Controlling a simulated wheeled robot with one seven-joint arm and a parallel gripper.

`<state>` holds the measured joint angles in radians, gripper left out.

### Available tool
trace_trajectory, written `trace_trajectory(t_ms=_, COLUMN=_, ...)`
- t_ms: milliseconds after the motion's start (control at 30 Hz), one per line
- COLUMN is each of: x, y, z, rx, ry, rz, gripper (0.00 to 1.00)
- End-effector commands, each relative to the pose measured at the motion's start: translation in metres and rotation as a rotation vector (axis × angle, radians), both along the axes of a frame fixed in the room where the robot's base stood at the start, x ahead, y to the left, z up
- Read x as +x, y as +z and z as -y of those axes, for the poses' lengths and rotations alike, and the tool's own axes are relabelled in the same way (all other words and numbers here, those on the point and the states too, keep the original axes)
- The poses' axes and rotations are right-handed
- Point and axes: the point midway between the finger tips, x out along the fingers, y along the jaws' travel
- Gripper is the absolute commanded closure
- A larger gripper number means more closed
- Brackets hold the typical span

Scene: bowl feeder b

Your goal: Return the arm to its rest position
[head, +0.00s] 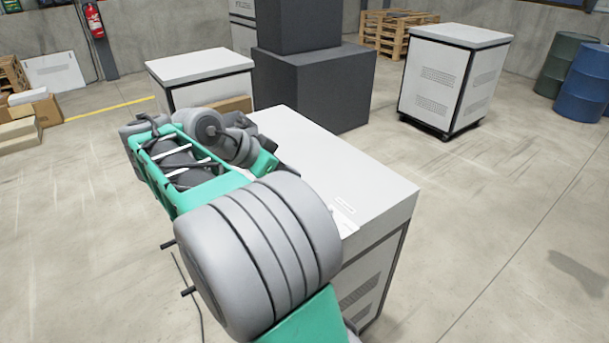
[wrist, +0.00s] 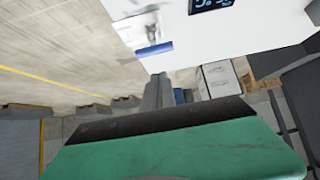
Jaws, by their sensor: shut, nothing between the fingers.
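My arm, green with thick grey joints, rises from the bottom of the head view and folds over the left part of a white-topped cabinet (head: 362,172). Its wrist end is bunched behind the green links, and the fingers cannot be made out there. In the wrist view, my gripper (wrist: 158,90) shows as narrow grey fingers together, beyond a green and black part of my arm. Nothing shows between them.
A white cabinet (head: 200,66) stands behind my arm, and dark grey boxes (head: 315,88) stand behind the nearer cabinet. Another white cabinet (head: 453,75) and blue and green drums (head: 585,82) are at right. Floor at right front is clear.

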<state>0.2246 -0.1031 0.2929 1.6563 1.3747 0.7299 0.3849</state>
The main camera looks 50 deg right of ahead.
Motion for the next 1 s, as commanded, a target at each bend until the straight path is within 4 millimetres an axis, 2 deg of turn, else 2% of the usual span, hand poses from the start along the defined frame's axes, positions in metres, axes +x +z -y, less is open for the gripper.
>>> trace_trajectory(t_ms=100, x=0.006, y=0.01, z=-0.017, rx=-0.001, ry=0.002, rz=0.0, gripper=1.0)
trace_trajectory(t_ms=200, x=0.008, y=0.013, z=-0.024, rx=-0.001, ry=0.001, rz=0.001, gripper=1.0)
trace_trajectory(t_ms=667, x=0.008, y=0.013, z=-0.027, rx=-0.002, ry=0.001, rz=0.003, gripper=1.0)
trace_trajectory(t_ms=767, x=0.018, y=0.007, z=-0.034, rx=0.036, ry=0.11, rz=-0.015, gripper=1.0)
trace_trajectory(t_ms=867, x=0.043, y=-0.014, z=-0.063, rx=0.13, ry=0.405, rz=-0.072, gripper=1.0)
trace_trajectory(t_ms=967, x=0.061, y=-0.048, z=-0.125, rx=0.25, ry=0.813, rz=-0.159, gripper=1.0)
trace_trajectory(t_ms=1000, x=0.063, y=-0.062, z=-0.156, rx=0.295, ry=0.984, rz=-0.196, gripper=1.0)
